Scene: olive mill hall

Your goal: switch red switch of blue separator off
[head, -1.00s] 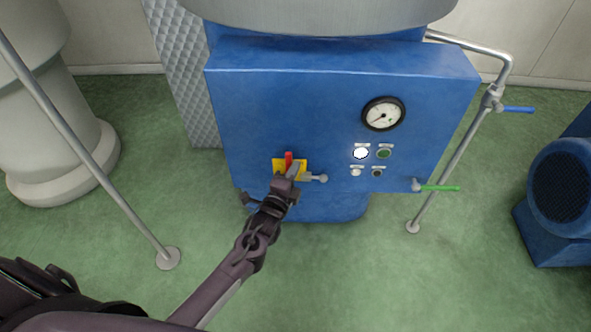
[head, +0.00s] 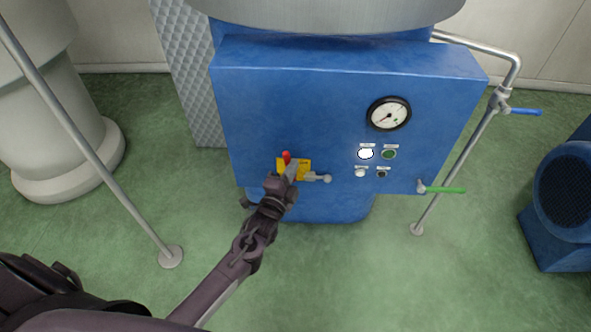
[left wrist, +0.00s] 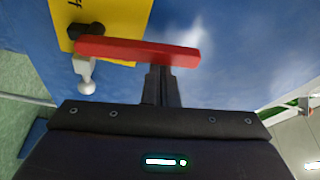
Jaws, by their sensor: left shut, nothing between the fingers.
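The blue separator (head: 300,110) stands ahead with its front panel facing me. A yellow plate (head: 303,168) low on the panel's left carries the red switch (head: 286,155), whose handle is partly hidden by my left gripper. In the left wrist view the red handle (left wrist: 140,49) lies across the picture, over the yellow plate (left wrist: 125,20) with partly cut-off black lettering. My left gripper (head: 290,169) is shut and empty. Its fingertips (left wrist: 162,75) are right at the handle's edge, towards its right end there; I cannot tell whether they touch. My right gripper is out of view.
A pale ball-ended lever (head: 319,178) sticks out just right of the yellow plate. A gauge (head: 388,114), a green button (head: 389,154) and other small controls are farther right. A green-handled valve (head: 443,189) and a thin pipe (head: 462,150) stand at the right edge.

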